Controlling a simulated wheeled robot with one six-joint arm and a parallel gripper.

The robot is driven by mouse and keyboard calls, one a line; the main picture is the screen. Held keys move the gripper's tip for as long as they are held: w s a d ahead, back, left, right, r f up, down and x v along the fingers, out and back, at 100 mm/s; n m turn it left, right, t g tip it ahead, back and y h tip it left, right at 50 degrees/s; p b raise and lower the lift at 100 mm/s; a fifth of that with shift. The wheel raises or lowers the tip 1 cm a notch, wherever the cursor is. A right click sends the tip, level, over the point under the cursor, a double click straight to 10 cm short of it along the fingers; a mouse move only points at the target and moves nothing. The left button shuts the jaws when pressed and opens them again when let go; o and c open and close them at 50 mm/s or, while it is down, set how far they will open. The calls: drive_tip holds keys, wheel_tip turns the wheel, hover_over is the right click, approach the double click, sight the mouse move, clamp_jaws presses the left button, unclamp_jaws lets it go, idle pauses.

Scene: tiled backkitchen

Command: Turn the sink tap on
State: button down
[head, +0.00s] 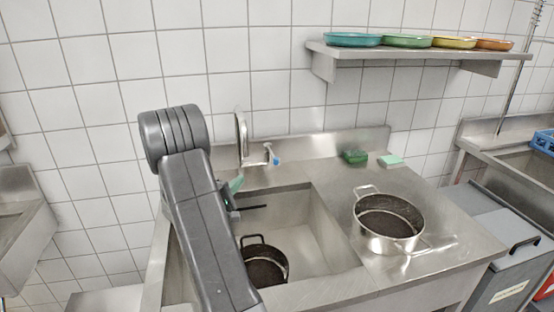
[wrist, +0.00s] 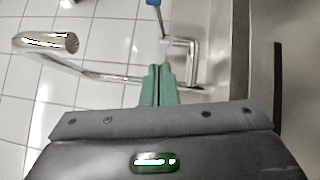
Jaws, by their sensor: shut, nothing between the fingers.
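The sink tap (head: 242,138) stands at the back edge of the sink, with a tall metal spout and a side handle (head: 268,153) ending in a blue tip. In the wrist view the spout end (wrist: 48,43) is at upper left. The blue-tipped handle (wrist: 155,14) shows at top centre. My gripper (wrist: 161,68) has green fingers that are closed together with nothing between them. They point toward the tap's base and handle; whether they touch is unclear. In the head view my arm partly hides the gripper (head: 235,184), which is over the sink, below the tap.
A dark-bottomed pot (head: 263,262) sits in the sink basin (head: 315,235). Another pot (head: 388,220) stands on the right counter. A shelf (head: 420,51) above holds several coloured dishes. The tiled wall is close behind the tap.

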idle(0.3)
drive_tip(key=p, duration=0.2)
approach(272, 153)
drive_tip(key=w+a, duration=0.1)
drive_tip(key=w, duration=0.1)
drive_tip(key=d, duration=0.1)
drive_tip(key=w+d, duration=0.1)
drive_tip(key=w+d+p, duration=0.1)
drive_tip(key=shift+d+r, duration=0.15)
drive_tip(key=shift+d, duration=0.25)
drive_tip(key=shift+s, duration=0.1)
